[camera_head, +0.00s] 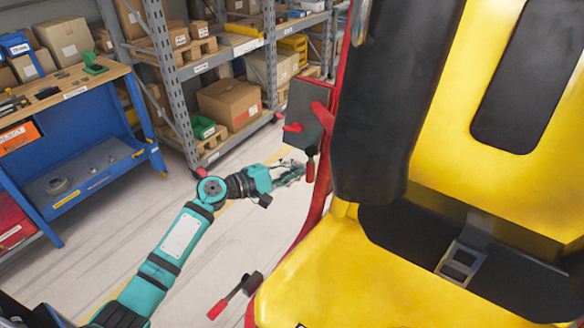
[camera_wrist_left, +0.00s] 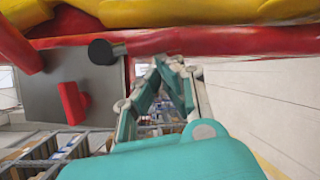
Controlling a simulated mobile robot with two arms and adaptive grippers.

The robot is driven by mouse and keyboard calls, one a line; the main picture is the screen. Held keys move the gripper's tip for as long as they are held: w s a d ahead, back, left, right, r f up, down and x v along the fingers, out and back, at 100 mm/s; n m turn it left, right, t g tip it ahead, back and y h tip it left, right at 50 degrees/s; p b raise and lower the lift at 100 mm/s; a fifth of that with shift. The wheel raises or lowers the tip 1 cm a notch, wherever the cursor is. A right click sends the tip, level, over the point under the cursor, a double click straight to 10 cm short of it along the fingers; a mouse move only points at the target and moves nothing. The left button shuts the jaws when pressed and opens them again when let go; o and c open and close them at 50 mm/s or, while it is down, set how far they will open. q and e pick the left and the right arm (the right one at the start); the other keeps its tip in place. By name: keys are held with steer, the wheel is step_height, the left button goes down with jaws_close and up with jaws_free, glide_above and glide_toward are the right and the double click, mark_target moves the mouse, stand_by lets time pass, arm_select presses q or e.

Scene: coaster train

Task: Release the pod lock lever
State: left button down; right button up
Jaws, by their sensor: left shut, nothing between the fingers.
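My left gripper (camera_head: 292,172) is shut and empty, beside the red side frame of the yellow seat. Its closed fingers (camera_wrist_left: 168,68) show in the left wrist view, just under the red rail. A small lever with a red grip (camera_head: 310,167) hangs below a grey plate, close to the fingertips; I cannot tell whether they touch it. A second lever with a red grip (camera_head: 218,309) and black pivot sits low beside the seat. I cannot tell which is the pod lock lever. My right gripper is not in view.
The grey plate (camera_head: 300,105) with a red handle (camera_wrist_left: 73,103) stands at the frame. A black padded restraint (camera_head: 385,100) hangs over the yellow seat (camera_head: 330,275). A blue workbench (camera_head: 95,185) and shelves with boxes (camera_head: 228,103) stand behind. The floor between is clear.

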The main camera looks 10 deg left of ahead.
mark_target(307, 179)
arm_select(q)
steer(key=n, duration=0.1)
steer(key=d+n+t, duration=0.1)
steer(key=s+d+n, duration=0.1)
steer(key=shift+f+n+t+b, duration=0.3)
steer(key=shift+f+b, duration=0.05)
steer(key=shift+b, duration=0.05)
steer(key=n, duration=0.1)
steer(key=d+n+t, duration=0.1)
steer(key=n, duration=0.1)
steer(key=d+n+t, duration=0.1)
steer(key=shift+s, duration=0.35)
steer(key=n, duration=0.1)
steer(key=d+n+t, duration=0.1)
steer(key=shift+s+r+n+y, duration=0.2)
steer(key=shift+n+y, duration=0.2)
steer(key=n, duration=0.1)
steer(key=d+n+t+y, duration=0.1)
steer(key=n, duration=0.1)
steer(key=d+r+n, duration=0.1)
steer(key=shift+s+d+r+n+t+y+p, duration=0.1)
steer(key=shift+s+n+t+y+p, duration=0.2)
steer(key=shift+p, duration=0.1)
